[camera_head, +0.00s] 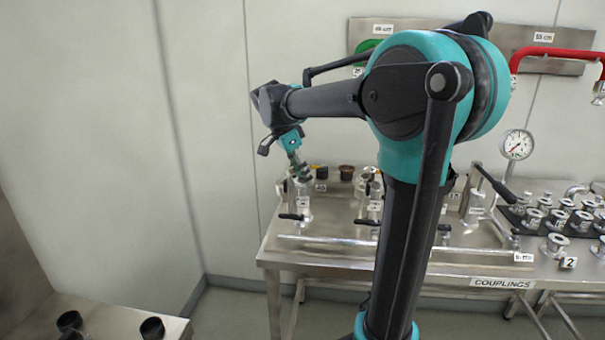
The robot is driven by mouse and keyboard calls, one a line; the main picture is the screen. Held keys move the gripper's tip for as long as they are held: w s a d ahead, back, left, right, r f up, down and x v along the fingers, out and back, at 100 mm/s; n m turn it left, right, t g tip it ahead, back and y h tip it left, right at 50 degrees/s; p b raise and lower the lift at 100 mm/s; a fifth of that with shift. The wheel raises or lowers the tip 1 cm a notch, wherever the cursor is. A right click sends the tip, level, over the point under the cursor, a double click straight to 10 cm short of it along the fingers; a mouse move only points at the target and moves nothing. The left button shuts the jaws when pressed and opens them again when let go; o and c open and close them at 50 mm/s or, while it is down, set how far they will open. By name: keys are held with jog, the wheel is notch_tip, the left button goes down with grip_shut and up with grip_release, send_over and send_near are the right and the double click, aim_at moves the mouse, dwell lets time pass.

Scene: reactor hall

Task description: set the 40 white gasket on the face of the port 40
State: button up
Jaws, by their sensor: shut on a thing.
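My gripper (303,176) is at the left end of the steel table (330,262), pointing down just above a metal fitting with a white label (303,202) and a black handle. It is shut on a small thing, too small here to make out. I cannot pick out the white gasket. The labels on the fittings are too small to read, so I cannot tell which is the port 40. The gap between gripper and fitting is not clear.
A pressure gauge (517,145) and several metal couplings (555,220) are at the right. A lower bench (110,318) with black cups is at front left.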

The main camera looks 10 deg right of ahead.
jog(key=o, duration=0.9)
jog(key=shift+r, duration=0.1)
